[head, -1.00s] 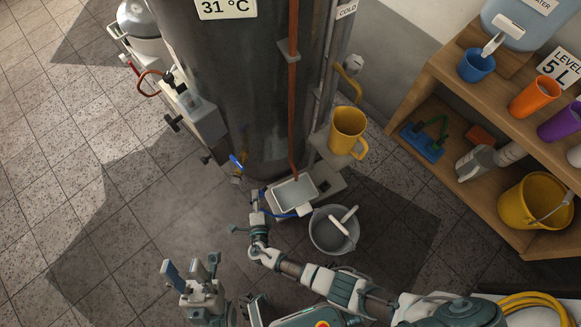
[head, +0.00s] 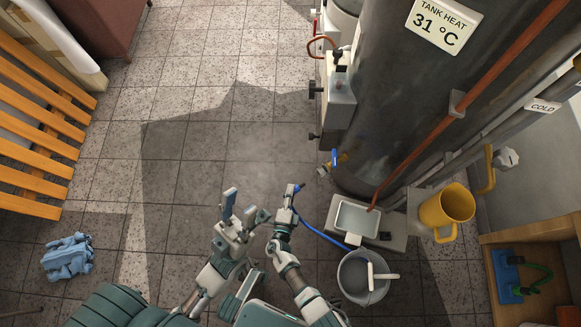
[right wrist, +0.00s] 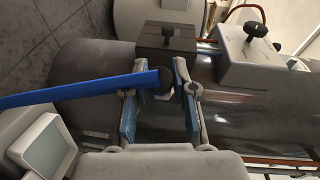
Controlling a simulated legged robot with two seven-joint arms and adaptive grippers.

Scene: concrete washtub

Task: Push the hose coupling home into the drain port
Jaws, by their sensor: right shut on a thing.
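My right gripper is shut on the dark hose coupling (right wrist: 161,79) at the hose's end; the hose crosses the right wrist view (right wrist: 80,90) from the left. The drain port (head: 324,171) looks like the brass valve with a blue handle (head: 334,158) low on the dark tank. The coupling is apart from it, held to its lower left in the head view. The port's mouth is too small to make out. My left gripper (head: 242,206) is open and empty, left of the right one.
A shallow tray (head: 341,222) stands on a block by the tank (head: 390,110), with a grey bucket (head: 347,291) in front. A yellow jug (head: 447,205) stands to the right. A slatted bench (head: 35,140) and blue cloth (head: 68,257) are at left. The floor between is clear.

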